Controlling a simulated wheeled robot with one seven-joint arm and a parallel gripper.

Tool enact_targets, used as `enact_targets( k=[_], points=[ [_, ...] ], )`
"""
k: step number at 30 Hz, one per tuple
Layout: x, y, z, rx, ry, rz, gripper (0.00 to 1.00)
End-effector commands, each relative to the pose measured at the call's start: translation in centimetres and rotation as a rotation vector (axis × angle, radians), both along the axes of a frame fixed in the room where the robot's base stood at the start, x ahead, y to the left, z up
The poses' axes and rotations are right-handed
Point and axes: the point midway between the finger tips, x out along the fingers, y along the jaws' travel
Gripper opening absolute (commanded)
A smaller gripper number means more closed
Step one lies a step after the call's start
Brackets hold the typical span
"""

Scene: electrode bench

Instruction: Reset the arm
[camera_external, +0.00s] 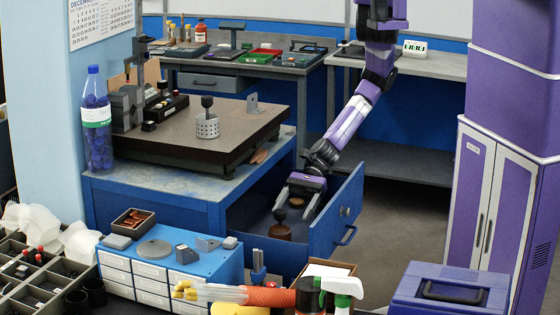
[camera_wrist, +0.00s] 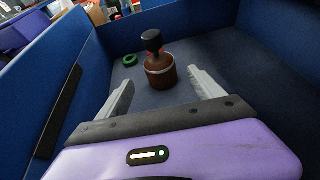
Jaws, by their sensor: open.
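My gripper (camera_external: 300,197) is low inside the open blue drawer (camera_external: 337,222) of the bench in the external view. Its two grey fingers are spread apart in the wrist view (camera_wrist: 157,100), with nothing between their pads. A brown cylinder with a dark knob on top (camera_wrist: 160,70) stands upright on the drawer floor just beyond the fingertips. It also shows below my gripper in the external view (camera_external: 279,232). I cannot tell whether a finger touches it.
A green ring (camera_wrist: 130,60) lies on the drawer floor. The drawer walls (camera_wrist: 75,110) rise close around my gripper. Above is a dark plate (camera_external: 170,120) holding a perforated metal cup (camera_external: 207,127). A blue drawer cabinet (camera_external: 190,266) and a blue toolbox (camera_external: 450,288) stand in front.

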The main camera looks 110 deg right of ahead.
Motion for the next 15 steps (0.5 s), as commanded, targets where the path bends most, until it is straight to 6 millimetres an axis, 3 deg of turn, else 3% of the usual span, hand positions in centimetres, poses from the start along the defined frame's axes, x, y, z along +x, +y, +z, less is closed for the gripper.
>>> enact_targets(
  k=[5,15],
  points=[
    [-0.9,0.3,1.3,0.14,0.097,-0.108,0.77],
    [-3.9,2.4,8.4,0.968,0.556,-0.613,0.77]
  ],
)
